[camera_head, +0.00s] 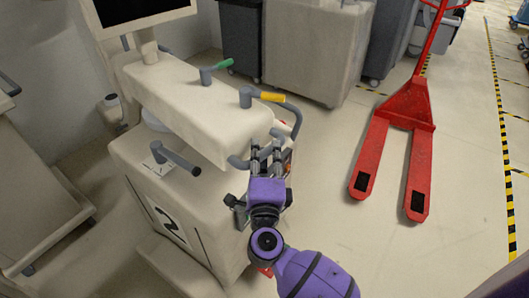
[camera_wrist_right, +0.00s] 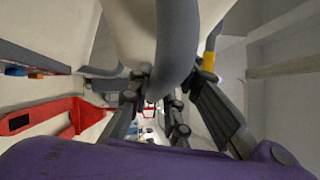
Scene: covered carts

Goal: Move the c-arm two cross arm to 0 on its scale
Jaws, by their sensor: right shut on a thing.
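The c-arm two (camera_head: 170,222) is a beige cart marked with a black 2, standing left of centre in the head view. Its cross arm (camera_head: 190,108) is the long beige beam on top, reaching toward the front right. A grey curved handle (camera_head: 238,162) sits at the beam's near end. My right gripper (camera_head: 266,152) is shut on this handle. In the right wrist view the grey handle (camera_wrist_right: 178,45) runs down between the fingers (camera_wrist_right: 157,95). I cannot read any scale figures. My left gripper is not in view.
A dark grey lever (camera_head: 178,158) sticks out from the body below. A red pallet jack (camera_head: 403,110) stands at right, with clear floor between.

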